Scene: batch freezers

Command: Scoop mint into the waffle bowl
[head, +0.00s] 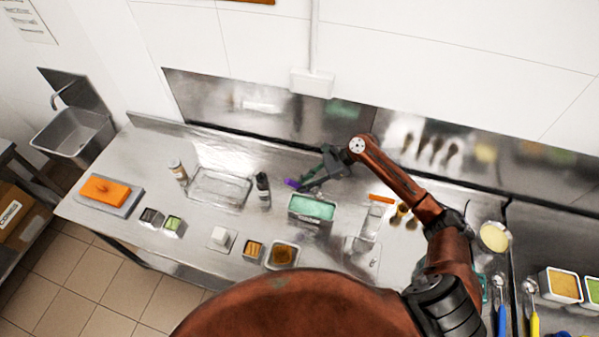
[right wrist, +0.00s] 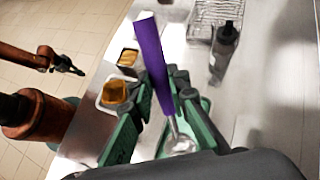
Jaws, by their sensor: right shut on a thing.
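My right gripper (head: 318,178) is over the steel counter, behind the mint tub (head: 308,216). It is shut on a scoop with a purple handle (head: 292,183). In the right wrist view the purple handle (right wrist: 152,60) stands between the green-padded fingers, and its metal end (right wrist: 181,144) shows in front of mint green. Contact with the mint cannot be told. A brown thing in a pale square dish (head: 282,256), possibly the waffle bowl, sits in front of the tub. It also shows in the right wrist view (right wrist: 113,93). My left gripper (right wrist: 70,67) is small there, its opening unclear.
A dark bottle (head: 264,191) and a clear tray (head: 217,189) stand left of the tub. An orange block (head: 105,190) lies at the far left. A blue-handled scoop (head: 500,310) and a yellow-handled scoop (head: 533,322) are at the right.

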